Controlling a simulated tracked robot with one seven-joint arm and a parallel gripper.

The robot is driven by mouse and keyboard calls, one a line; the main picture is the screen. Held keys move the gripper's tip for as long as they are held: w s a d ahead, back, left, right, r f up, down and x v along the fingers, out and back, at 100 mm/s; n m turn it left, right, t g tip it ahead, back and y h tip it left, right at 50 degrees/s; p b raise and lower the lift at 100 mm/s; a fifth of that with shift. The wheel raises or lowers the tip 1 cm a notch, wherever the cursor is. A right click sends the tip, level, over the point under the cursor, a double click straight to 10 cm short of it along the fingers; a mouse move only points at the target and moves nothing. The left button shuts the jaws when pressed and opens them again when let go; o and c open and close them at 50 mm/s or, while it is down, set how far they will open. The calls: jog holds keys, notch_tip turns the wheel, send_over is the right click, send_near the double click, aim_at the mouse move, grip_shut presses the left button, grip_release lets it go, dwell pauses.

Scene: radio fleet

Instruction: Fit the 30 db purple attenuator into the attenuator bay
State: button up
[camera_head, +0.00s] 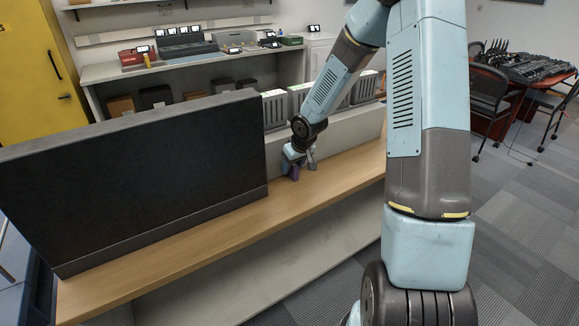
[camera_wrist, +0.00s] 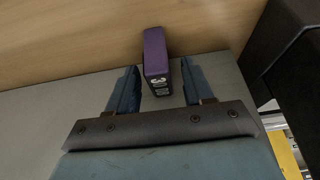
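The purple attenuator (camera_wrist: 155,52) is a small upright block with white markings on its near end, too small to read surely. It stands on the wooden bench top (camera_head: 170,238), and part of it shows under my gripper in the head view (camera_head: 294,173). My gripper (camera_wrist: 158,68) is open, with one blue finger on each side of the attenuator's near end and a visible gap on both sides. In the head view my gripper (camera_head: 299,158) is low over the bench, right of the big dark case. I cannot pick out the attenuator bay.
The large dark case (camera_head: 140,170) fills the bench's left part; its edge shows at the wrist view's right (camera_wrist: 298,75). Behind is a shelf unit (camera_head: 100,72) with devices and several grey boxes (camera_head: 275,108). The bench right of my gripper is clear.

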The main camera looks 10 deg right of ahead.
jog(key=shift+r, duration=0.15)
jog(key=s+d+r+m+h, duration=0.1)
jog(key=s+d+r+h, duration=0.1)
jog(key=s+r, duration=0.95)
jog(key=s+d+r+m+h, duration=0.1)
jog(key=s+d+r, duration=0.1)
jog(key=s+r, duration=0.95)
jog(key=s+r+m+t+y, duration=0.1)
jog(key=s+r+m, duration=0.1)
jog(key=s+r, duration=0.6)
jog(key=s, duration=0.4)
jog(key=shift+a+r, duration=0.15)
jog(key=shift+a, duration=0.1)
jog(key=shift+s, duration=0.3)
jog(key=shift+c, duration=0.8)
jog(key=shift+d, duration=0.1)
jog(key=shift+c, duration=0.2)
